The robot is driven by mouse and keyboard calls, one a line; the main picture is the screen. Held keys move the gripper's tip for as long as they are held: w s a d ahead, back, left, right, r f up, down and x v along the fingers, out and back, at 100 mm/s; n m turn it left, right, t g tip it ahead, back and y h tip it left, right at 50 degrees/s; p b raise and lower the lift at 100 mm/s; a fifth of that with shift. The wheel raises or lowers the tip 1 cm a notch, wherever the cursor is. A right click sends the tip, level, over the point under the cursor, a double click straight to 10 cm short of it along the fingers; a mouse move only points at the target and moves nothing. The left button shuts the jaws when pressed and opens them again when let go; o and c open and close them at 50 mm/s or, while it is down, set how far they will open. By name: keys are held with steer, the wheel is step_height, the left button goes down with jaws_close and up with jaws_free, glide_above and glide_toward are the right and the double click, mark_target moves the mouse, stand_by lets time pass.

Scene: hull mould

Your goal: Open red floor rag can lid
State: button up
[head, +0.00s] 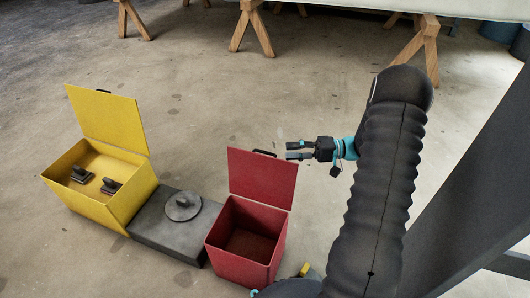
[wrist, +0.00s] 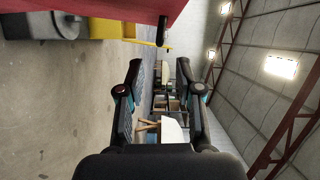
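The red can (head: 240,252) stands on the floor at the lower middle of the head view. Its red lid (head: 262,178) is raised upright along the back edge, and the can looks empty inside. A dark handle (head: 265,153) sits on the lid's top edge. My gripper (head: 288,150) is just right of the lid's top, close to the handle; I cannot tell if they touch. In the wrist view the fingers (wrist: 158,78) are spread apart with nothing between them. The red lid also shows at the top of the wrist view (wrist: 100,18).
A yellow can (head: 85,200) with its lid raised holds two dark objects at the left. A dark grey box (head: 160,235) with a round knob stands between the cans. Wooden trestles (head: 250,28) stand at the back. The floor behind the cans is clear.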

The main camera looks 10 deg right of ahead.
mark_target(265, 153)
steer(key=a, duration=0.3)
steer(key=w+a, duration=0.1)
steer(key=a, duration=0.5)
steer(key=shift+w+f, duration=0.1)
steer(key=shift+w, duration=0.25)
steer(key=shift+d, duration=0.1)
jaws_close()
